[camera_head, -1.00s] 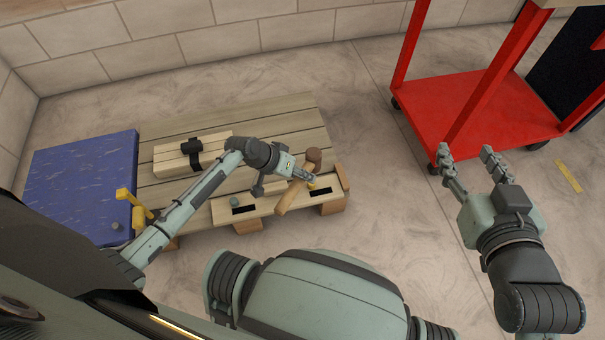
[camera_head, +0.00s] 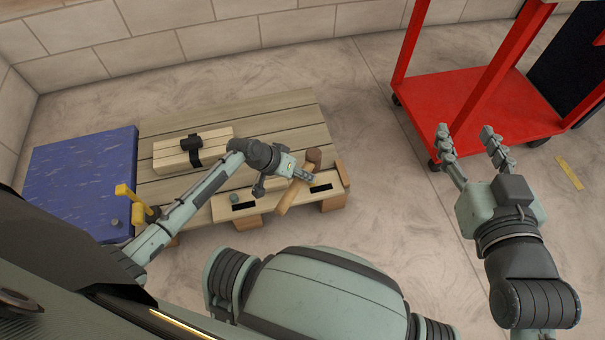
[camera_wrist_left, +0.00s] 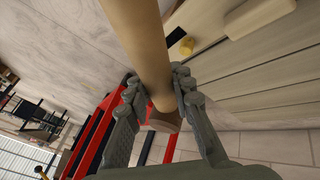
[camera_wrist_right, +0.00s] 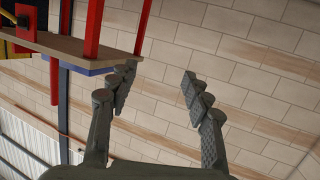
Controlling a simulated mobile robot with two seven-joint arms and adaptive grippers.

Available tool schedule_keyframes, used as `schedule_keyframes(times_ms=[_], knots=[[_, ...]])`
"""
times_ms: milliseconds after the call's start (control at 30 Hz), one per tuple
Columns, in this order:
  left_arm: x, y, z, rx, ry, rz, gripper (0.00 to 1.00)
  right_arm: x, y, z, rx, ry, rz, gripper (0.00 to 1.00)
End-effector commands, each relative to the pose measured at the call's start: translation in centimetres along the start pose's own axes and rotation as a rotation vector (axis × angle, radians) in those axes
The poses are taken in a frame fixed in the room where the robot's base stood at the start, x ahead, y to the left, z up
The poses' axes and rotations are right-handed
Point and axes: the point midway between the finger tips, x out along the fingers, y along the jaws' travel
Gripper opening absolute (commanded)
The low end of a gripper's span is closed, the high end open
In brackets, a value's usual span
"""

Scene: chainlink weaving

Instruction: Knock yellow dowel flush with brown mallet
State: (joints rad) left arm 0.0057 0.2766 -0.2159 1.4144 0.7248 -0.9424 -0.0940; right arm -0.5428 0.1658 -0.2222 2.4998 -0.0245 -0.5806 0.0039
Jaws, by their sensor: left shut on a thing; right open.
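The brown mallet (camera_head: 289,198) is held by my left gripper (camera_head: 302,173) over the front plank (camera_head: 270,203) of the wooden pallet. The gripper is shut around the handle close to the mallet's head (camera_head: 314,156). The left wrist view shows the handle (camera_wrist_left: 136,35) between both fingers (camera_wrist_left: 157,88). The yellow dowel (camera_wrist_left: 187,45) shows there beside a black slot, standing a little out of the wood and apart from the handle. In the head view I cannot make the dowel out. My right gripper (camera_head: 468,136) is open and empty, far right of the pallet; its fingers (camera_wrist_right: 155,85) show in its wrist view.
A wooden block with a black strap (camera_head: 178,155) lies on the pallet (camera_head: 270,115). A blue mat (camera_head: 80,170) with yellow items (camera_head: 126,192) is at left. A red cart (camera_head: 475,100) stands at right.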

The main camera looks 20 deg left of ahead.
Motion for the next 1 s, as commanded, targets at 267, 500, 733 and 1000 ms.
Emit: schedule_keyframes(times_ms=[267,500,733,1000], knots=[[0.8,-0.3,0.2,0.001,0.004,0.001,0.0,-0.1,-1.4,-3.0,0.019,0.146,-0.028,0.49],[1.5,-0.7,0.6,0.001,0.003,0.001,0.0,-0.5,-2.3,-5.6,0.037,0.28,-0.048,0.49],[2.3,-1.0,0.9,0.0,0.003,0.001,0.0,-1.3,-3.0,-8.1,0.055,0.414,-0.063,0.49],[3.0,-1.4,1.3,0.0,0.003,0.001,0.0,-2.7,-3.6,-10.8,0.078,0.563,-0.077,0.49]])
